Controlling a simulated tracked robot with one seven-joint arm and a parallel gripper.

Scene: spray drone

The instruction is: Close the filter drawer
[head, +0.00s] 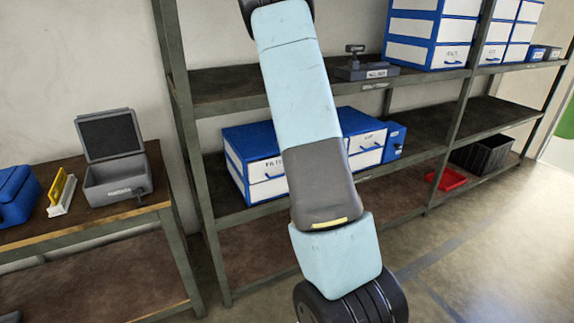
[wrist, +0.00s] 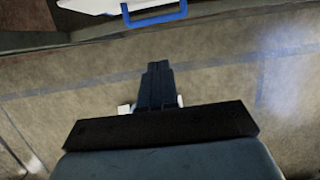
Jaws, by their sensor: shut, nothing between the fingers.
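The filter drawer (head: 264,168) appears to be the upper white drawer of the left blue cabinet (head: 233,155) on the middle shelf; its label is only partly readable. My arm hides the cabinet's right side, and I cannot tell how far the drawer stands out. In the wrist view, a white drawer front (wrist: 92,4) with a blue handle (wrist: 155,14) shows at the top edge, cut off by the frame. My gripper (wrist: 157,68) is shut and empty, apart from the handle and below it in the picture. It is out of sight in the head view.
The steel shelf rack (head: 215,217) holds more blue-and-white cabinets (head: 428,52), a red tray (head: 446,179) and a black crate (head: 482,155). A table (head: 95,222) at left carries an open grey case (head: 117,184) and a blue box (head: 12,195). Floor at right is clear.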

